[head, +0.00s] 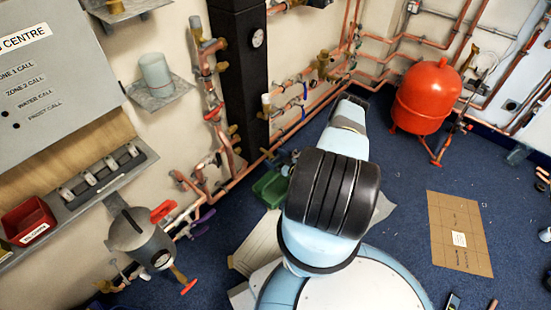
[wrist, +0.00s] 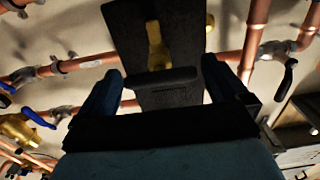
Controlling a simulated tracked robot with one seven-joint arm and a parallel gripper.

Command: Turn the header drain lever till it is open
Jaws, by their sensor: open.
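In the wrist view a brass valve (wrist: 157,45) stands in front of a dark upright plate or column. A black lever (wrist: 160,78) lies across its near end, roughly level in the picture. My gripper (wrist: 165,82) is open, with one dark blue finger on each side of the lever. The lever's ends appear close to the fingers; I cannot tell whether they touch. In the head view the black header column (head: 240,75) with a round gauge stands against the wall. There my arm hides most of the gripper, and I cannot make out the lever.
Copper pipes (wrist: 85,63) run on both sides of the valve. A blue lever (wrist: 40,118) is at left and another black lever (wrist: 288,75) at right. In the head view a red vessel (head: 425,95) and a cardboard sheet (head: 460,232) are at right, with open blue floor between.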

